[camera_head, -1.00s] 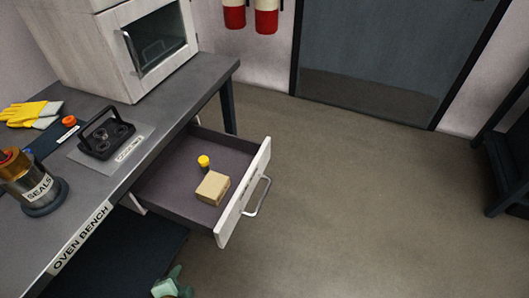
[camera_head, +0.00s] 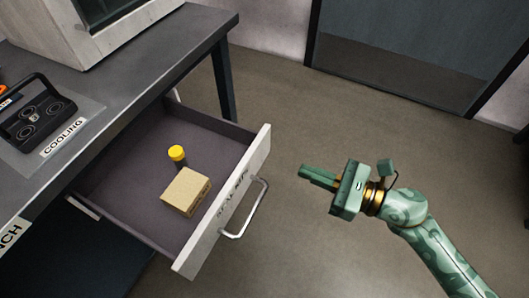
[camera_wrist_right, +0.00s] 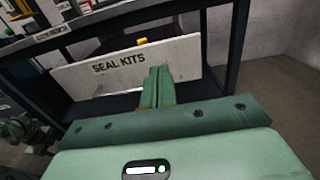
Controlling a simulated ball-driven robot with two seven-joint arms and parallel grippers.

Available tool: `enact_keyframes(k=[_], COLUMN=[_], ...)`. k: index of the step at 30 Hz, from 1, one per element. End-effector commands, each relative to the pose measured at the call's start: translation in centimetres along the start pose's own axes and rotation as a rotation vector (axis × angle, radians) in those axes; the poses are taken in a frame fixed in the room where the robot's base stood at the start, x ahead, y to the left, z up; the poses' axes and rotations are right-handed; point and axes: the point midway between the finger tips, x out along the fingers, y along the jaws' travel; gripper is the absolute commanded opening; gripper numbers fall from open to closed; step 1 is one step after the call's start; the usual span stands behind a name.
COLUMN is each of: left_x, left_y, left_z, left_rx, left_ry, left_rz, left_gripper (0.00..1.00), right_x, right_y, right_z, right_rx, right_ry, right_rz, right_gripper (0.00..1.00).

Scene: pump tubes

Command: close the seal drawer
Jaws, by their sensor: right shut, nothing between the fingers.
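The seal drawer (camera_head: 105,190) is pulled out from under the bench in the head view. Its white front, labelled SEAL KITS, has a metal bar handle (camera_head: 248,212). Inside are a cardboard box (camera_head: 185,191) and a small yellow-capped container (camera_head: 177,156). My right gripper (camera_head: 304,171) is shut and empty, to the right of the drawer front and apart from it, pointing toward it. In the right wrist view, the shut fingers (camera_wrist_right: 157,74) point at the drawer front (camera_wrist_right: 118,67) and hide part of it.
The bench top (camera_head: 130,85) carries a black rack (camera_head: 37,114) beside a COOLING label, and a white oven (camera_head: 98,28). A bench leg (camera_head: 224,88) stands behind the drawer. The floor right of the drawer is clear up to a grey door (camera_head: 410,50).

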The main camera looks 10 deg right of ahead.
Motion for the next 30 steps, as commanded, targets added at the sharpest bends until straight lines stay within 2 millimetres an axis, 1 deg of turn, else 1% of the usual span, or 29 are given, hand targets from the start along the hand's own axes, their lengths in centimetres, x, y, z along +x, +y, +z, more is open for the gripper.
enact_keyframes(k=[1, 6, 9, 13, 18, 30], left_x=[0.3, 1.7, 2.2, 2.6, 2.8, 2.8], left_y=[0.5, 2.0, 2.6, 3.1, 3.2, 3.3], left_z=[0.4, 1.9, 2.5, 2.9, 3.1, 3.1], left_rx=[-0.006, -0.024, -0.032, -0.038, -0.04, -0.04], left_ry=[-0.001, -0.008, -0.011, -0.013, -0.015, -0.015], left_rz=[0.009, 0.04, 0.052, 0.06, 0.063, 0.064], left_gripper=[0.52, 0.52, 0.52, 0.52, 0.52, 0.52], right_x=[1.2, 4.9, 6.8, 8.7, 9.9, 10.1], right_y=[0.0, -0.1, -0.1, 0.0, 0.0, 0.0], right_z=[0.5, 0.4, 0.3, 0.1, 0.0, -0.1], right_rx=[-0.003, 0.0, 0.001, 0.003, 0.005, 0.005], right_ry=[-0.006, -0.006, -0.004, -0.003, -0.001, 0.0], right_rz=[-0.001, -0.001, -0.001, -0.001, -0.001, -0.001], right_gripper=[0.0, 0.0, 0.0, 0.0, 0.0, 0.0])
